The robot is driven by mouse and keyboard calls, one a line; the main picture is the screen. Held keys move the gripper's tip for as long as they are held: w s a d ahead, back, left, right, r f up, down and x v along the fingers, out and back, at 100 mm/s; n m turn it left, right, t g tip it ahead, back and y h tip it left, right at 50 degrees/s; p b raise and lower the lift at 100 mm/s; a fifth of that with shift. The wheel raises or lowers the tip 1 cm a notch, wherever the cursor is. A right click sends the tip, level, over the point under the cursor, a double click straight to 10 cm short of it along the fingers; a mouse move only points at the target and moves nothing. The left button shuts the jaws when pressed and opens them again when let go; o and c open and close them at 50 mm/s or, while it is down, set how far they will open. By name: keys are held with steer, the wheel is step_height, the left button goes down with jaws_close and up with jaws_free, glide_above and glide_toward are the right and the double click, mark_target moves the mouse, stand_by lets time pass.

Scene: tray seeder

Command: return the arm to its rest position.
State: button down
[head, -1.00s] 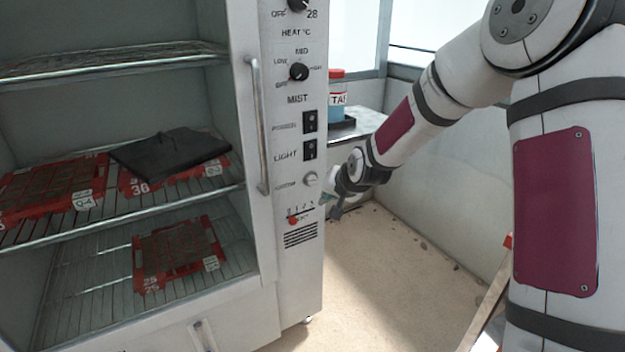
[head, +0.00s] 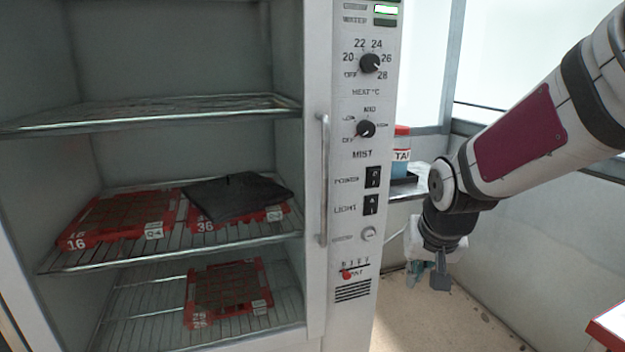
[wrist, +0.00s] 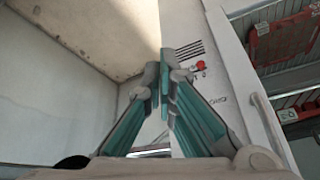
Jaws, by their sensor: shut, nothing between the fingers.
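My gripper (head: 428,274) hangs at the end of my arm, right of the cabinet's control panel (head: 362,180) in the head view. It points down, apart from the panel and above the pale floor. In the wrist view my gripper's teal-padded fingers (wrist: 165,88) meet at the tips with nothing between them. The panel's red vent lever (wrist: 200,66) shows just beyond them there.
The open cabinet holds red seed trays (head: 125,216) on wire shelves (head: 150,112); a black sheet (head: 238,196) lies over one. A vertical handle (head: 324,180) edges the panel. A bottle with a red cap (head: 402,150) stands behind.

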steer(key=s+r+n+g, duration=0.1)
steer(key=s+r+g, duration=0.1)
steer(key=s, duration=1.4)
steer(key=s+r+n+g, duration=0.1)
steer(key=s+r+g, duration=0.15)
steer(key=s, duration=1.45)
step_height(320, 180, up, 25)
steer(key=t+p, duration=0.3)
steer(key=p, duration=2)
steer(key=shift+r+t+p, duration=0.15)
steer(key=shift+t+p, duration=0.2)
steer(key=shift+w, duration=0.1)
